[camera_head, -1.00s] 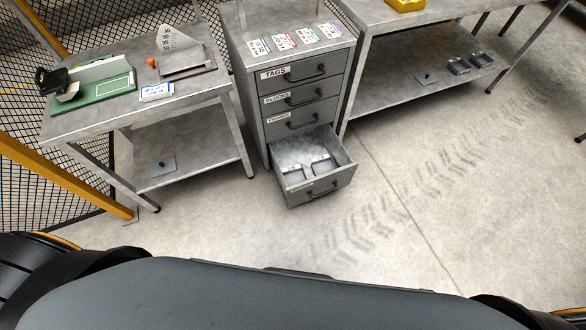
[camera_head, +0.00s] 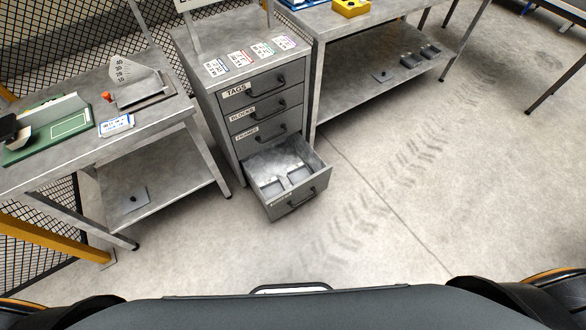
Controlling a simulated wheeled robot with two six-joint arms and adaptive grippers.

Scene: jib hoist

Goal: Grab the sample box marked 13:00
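I cannot make out any box marked 13:00. The drawer cabinet (camera_head: 222,118) stands in the middle, with drawers labelled TAGS, BLOCKS and FRAMES. Its bottom drawer (camera_head: 292,204) is pulled open, with a few flat grey metal pieces (camera_head: 272,188) inside. Two small dark box-like items (camera_head: 420,55) sit on the lower shelf of the right bench; I can read no marking on them. Neither of my grippers is in view.
The left table (camera_head: 50,181) carries a green board (camera_head: 40,142), a fanned plate on a stand (camera_head: 135,87) and a blue-white label (camera_head: 117,125). Several tag cards (camera_head: 240,58) lie on the cabinet. The right bench (camera_head: 340,30) holds a yellow item (camera_head: 351,7). Floor at right is clear.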

